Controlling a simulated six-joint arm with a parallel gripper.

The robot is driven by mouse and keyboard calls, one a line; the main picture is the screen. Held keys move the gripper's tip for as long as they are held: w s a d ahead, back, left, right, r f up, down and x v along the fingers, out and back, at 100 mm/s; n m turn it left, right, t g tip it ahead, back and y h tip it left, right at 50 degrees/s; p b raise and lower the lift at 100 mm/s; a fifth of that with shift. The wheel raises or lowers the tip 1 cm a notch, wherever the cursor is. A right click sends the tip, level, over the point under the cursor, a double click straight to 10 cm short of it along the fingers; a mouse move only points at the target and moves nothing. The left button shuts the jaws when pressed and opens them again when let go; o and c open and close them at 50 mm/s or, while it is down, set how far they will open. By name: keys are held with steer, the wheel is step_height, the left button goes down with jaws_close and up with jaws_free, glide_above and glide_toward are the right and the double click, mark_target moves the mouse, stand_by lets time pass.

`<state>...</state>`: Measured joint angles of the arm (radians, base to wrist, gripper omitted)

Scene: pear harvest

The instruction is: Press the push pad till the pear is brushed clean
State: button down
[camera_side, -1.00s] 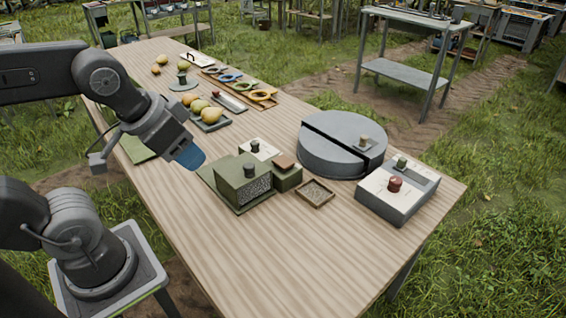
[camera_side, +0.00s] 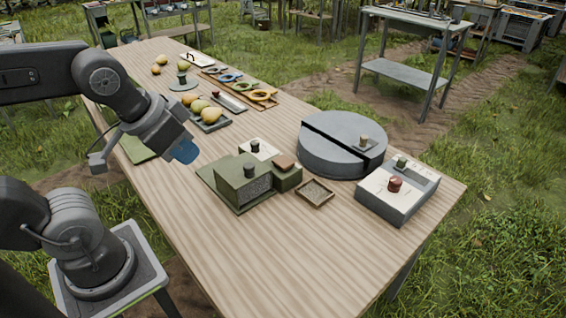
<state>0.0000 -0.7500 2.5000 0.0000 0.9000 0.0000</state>
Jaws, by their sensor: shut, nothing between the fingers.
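My gripper (camera_side: 186,152) is shut, its blue fingertips together and pointing down. It hangs up and left of the green brushing box (camera_side: 241,190), apart from it. The box has a dark knob on top and a speckled, bristle-like face. A brown push pad (camera_side: 286,161) sits on top of a smaller green block at the box's right; my gripper is not touching it. I see no pear at the box; one inside would be hidden. Several pears (camera_side: 211,115) lie on a dark tray behind my gripper.
A small shallow wooden tray (camera_side: 315,193) lies right of the box. A large grey round unit (camera_side: 327,153) and a grey box with a red button (camera_side: 396,189) stand further right. A tool board (camera_side: 241,87) and loose fruit (camera_side: 159,64) lie at the back. The table's front is clear.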

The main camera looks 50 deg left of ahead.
stand_by(0.8)
steer(key=w+d+n+h, duration=0.3)
steer(key=w+n, duration=0.2)
steer(key=w, duration=0.4)
steer(key=n+t, duration=0.3)
steer(key=n, duration=1.4)
glide_above(283, 162)
step_height(283, 162, down, 13)
steer(key=shift+h, duration=0.4)
steer(key=shift+f, duration=4.4)
